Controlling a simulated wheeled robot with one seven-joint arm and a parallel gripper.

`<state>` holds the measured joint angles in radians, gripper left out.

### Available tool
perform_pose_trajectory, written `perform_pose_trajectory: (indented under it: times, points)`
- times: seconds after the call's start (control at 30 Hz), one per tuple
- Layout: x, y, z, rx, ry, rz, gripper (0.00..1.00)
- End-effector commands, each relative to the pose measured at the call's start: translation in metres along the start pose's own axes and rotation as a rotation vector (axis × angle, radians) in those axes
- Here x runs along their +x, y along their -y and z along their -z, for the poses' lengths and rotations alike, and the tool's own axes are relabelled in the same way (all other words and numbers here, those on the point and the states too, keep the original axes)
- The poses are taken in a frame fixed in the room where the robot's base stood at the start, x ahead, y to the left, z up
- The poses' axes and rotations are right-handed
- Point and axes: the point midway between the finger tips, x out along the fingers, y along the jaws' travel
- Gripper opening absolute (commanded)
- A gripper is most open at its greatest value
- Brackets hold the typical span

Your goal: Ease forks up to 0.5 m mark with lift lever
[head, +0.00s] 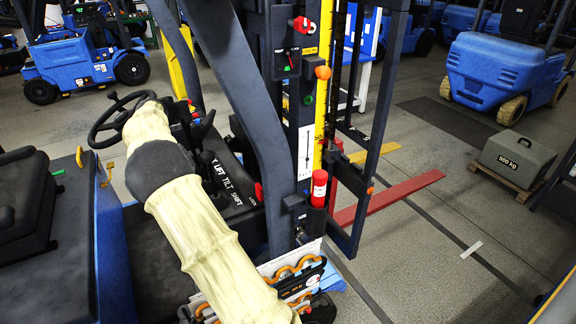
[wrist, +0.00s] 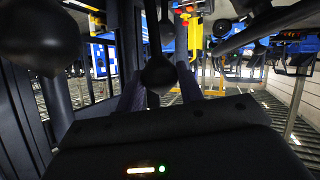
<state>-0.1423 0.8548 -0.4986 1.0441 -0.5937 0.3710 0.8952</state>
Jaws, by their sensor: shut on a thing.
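My gripper (wrist: 160,92) is shut on a black ball-shaped lever knob (wrist: 158,74), seen between its two fingers in the wrist view. In the head view my arm reaches over the blue forklift to the levers beside the steering wheel. It partly hides them, and I cannot tell there which lever is held. White labels reading LIFT, TILT and SHIFT (head: 228,178) mark the lever console. The red forks (head: 390,198) reach out to the right, low above the floor. A yellow height scale (head: 325,85) runs up the dark mast; its marks are too small to read surely.
Another black knob (wrist: 40,40) is close at left in the wrist view. The steering wheel (head: 118,118) is beside my arm. A grey 500 kg weight (head: 515,158) stands on a pallet at right. Other blue forklifts (head: 505,65) stand behind. Floor around the forks is clear.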

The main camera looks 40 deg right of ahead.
Motion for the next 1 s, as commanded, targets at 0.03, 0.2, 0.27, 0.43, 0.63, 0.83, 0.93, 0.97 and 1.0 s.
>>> perform_pose_trajectory:
  times: [0.03,0.2,0.27,0.43,0.63,0.83,0.93,0.97,1.0]
  points:
    - [0.002,-0.004,0.001,0.002,-0.002,0.000,0.24]
    - [0.009,-0.023,0.002,0.001,-0.002,-0.001,0.24]
    - [0.010,-0.027,0.002,0.002,-0.002,0.000,0.24]
    - [0.010,-0.028,0.003,0.000,-0.002,0.001,0.23]
    - [0.010,-0.028,0.002,0.000,-0.002,0.001,0.23]
    - [0.010,-0.028,0.002,0.000,-0.002,0.000,0.23]
    - [0.010,-0.028,0.002,0.000,-0.002,0.000,0.50]
    - [0.010,-0.028,0.002,0.000,-0.002,0.000,0.56]
    - [0.010,-0.028,0.002,0.000,-0.002,0.000,0.62]
